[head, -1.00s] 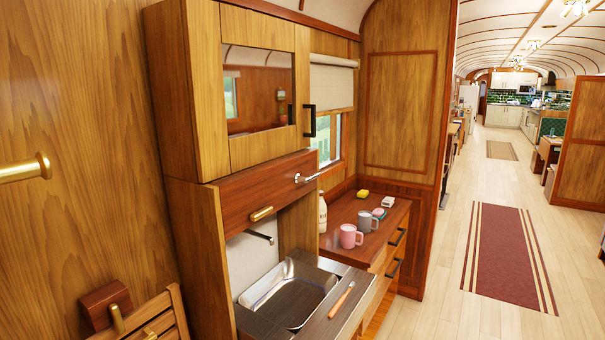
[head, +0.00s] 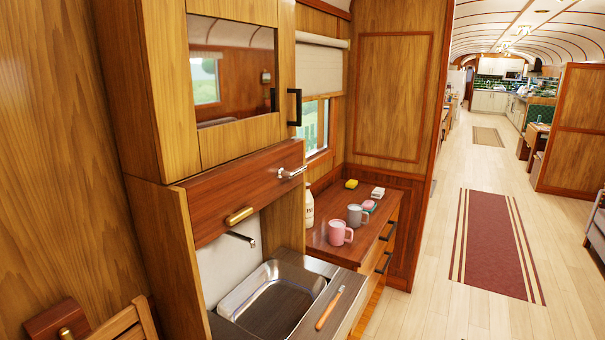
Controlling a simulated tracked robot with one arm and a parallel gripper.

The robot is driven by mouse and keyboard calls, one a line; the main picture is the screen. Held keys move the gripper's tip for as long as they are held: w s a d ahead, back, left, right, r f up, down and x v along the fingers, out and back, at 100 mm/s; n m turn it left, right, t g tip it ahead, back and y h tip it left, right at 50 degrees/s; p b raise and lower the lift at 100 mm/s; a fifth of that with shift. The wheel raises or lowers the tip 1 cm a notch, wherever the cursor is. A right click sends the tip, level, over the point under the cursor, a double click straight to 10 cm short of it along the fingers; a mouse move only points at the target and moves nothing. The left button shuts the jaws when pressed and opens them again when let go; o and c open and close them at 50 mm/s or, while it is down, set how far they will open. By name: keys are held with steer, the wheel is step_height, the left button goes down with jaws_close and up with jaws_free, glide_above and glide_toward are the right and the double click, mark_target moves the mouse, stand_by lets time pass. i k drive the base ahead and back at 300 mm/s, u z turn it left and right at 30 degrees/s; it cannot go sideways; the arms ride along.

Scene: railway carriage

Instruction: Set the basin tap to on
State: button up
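The steel basin (head: 272,296) is set into the counter at the lower middle of the head view. A thin dark spout (head: 240,238), which looks like the basin tap, sticks out from the white back panel above it. No water shows under the spout. A chrome lever (head: 292,172) sits at the right end of the reddish wood panel above the basin, and I cannot tell whether it belongs to the tap. A brass handle (head: 239,215) is on the same panel's lower edge. My gripper is not in view.
A wooden-handled tool (head: 329,309) lies on the counter right of the basin. A pink mug (head: 340,232) and a grey mug (head: 358,215) stand on the drawer cabinet beyond. A wooden chair (head: 125,325) is at lower left. The floor with a red rug (head: 490,240) is clear.

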mark_target(282, 173)
steer(key=z, duration=0.35)
steer(key=i, duration=0.6)
steer(key=z, duration=0.65)
steer(key=i, duration=1.8)
steer(key=u, duration=0.75)
